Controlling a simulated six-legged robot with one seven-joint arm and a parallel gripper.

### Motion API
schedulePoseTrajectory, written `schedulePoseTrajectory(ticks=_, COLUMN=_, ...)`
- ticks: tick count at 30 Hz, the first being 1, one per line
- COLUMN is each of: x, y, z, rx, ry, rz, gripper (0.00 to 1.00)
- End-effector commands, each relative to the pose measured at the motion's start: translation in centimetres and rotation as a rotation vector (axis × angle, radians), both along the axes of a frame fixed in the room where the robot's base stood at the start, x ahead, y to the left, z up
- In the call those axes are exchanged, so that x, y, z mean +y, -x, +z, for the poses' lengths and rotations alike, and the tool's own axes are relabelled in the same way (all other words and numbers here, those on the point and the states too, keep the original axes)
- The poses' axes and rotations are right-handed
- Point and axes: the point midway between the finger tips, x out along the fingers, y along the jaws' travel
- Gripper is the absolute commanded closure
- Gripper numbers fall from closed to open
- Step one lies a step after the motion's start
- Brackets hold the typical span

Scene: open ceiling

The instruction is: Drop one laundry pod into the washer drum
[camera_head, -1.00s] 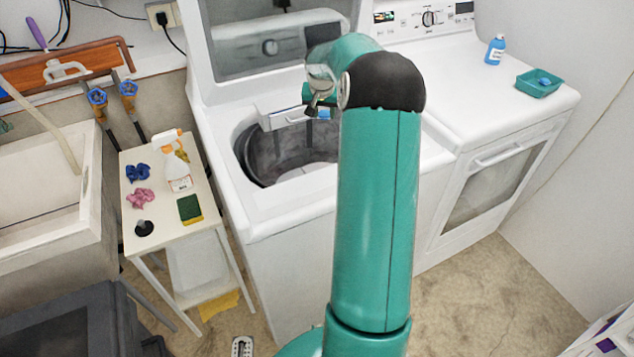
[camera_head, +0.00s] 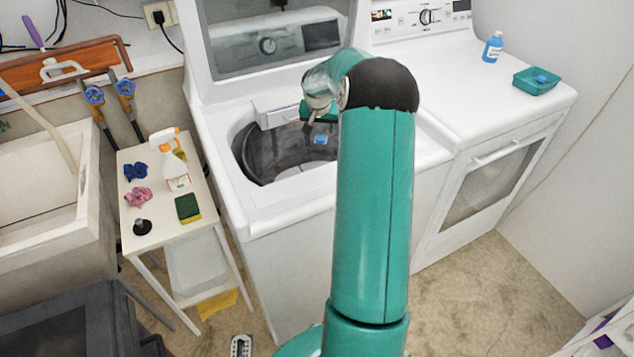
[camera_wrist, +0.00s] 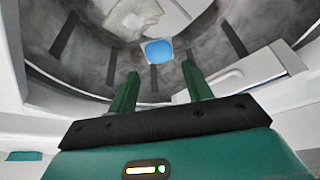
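A blue laundry pod (camera_head: 320,139) shows below my gripper (camera_head: 318,114) against the drum opening in the head view. In the wrist view the pod (camera_wrist: 158,52) lies beyond the fingertips, apart from both fingers. My gripper (camera_wrist: 159,78) is open and empty, its two green fingers spread over the drum. The washer drum (camera_head: 262,155) is dark grey and open at the top; my arm hides its right part. I cannot tell whether the pod is still falling or rests in the drum. More blue shows in the teal tray (camera_head: 523,84) on the dryer.
The washer's raised lid (camera_head: 215,55) stands behind my gripper. A blue bottle (camera_head: 493,47) stands on the white dryer (camera_head: 455,85). A small table (camera_head: 165,222) at left holds a spray bottle (camera_head: 176,170), a sponge (camera_head: 187,208) and cloths.

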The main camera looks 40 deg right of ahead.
Motion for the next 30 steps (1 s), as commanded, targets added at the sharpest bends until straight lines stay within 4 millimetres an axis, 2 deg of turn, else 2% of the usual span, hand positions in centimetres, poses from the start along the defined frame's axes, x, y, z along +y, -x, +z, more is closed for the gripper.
schedulePoseTrajectory(ticks=10, x=0.0, y=0.0, z=0.1, rx=0.000, ry=0.000, rz=0.000, gripper=0.40)
schedulePoseTrajectory(ticks=14, x=0.3, y=0.2, z=1.0, rx=-0.002, ry=0.001, rz=-0.001, gripper=0.40)
schedulePoseTrajectory(ticks=30, x=3.6, y=2.7, z=11.0, rx=-0.002, ry=0.002, rz=0.000, gripper=0.40)
